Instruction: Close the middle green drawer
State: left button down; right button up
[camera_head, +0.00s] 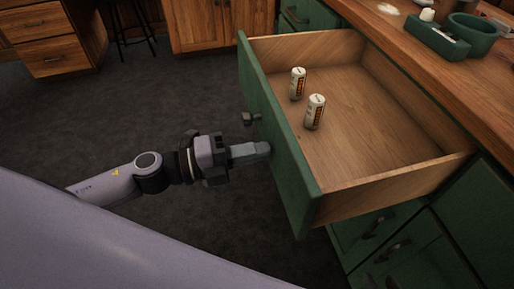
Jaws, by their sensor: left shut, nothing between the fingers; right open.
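The green drawer (286,165) is pulled far out of the cabinet, with its front facing left and its bare wooden inside showing. A dark knob (250,119) sticks out from its front. Two small printed cylinders, like batteries, stand upright in the drawer, one farther back (298,84) and one nearer (315,112). My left gripper (263,150) is shut and empty. Its fingertips point right at the drawer front, just below the knob, touching it or very close; I cannot tell which. My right gripper is not in view.
The wooden countertop (440,80) above holds a green tray (437,40) and a round green bowl (474,29). Other green drawers (385,235) below look shut. Brown wooden cabinets (45,35) and a stool (130,25) stand at the back. The dark carpet (120,100) left of the drawer is open.

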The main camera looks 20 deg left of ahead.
pick_arm(q)
jog(key=shift+w+d, duration=0.15)
jog(key=shift+d, duration=0.05)
jog(key=shift+w+d, duration=0.1)
pick_arm(e)
jog(key=shift+r, duration=0.1)
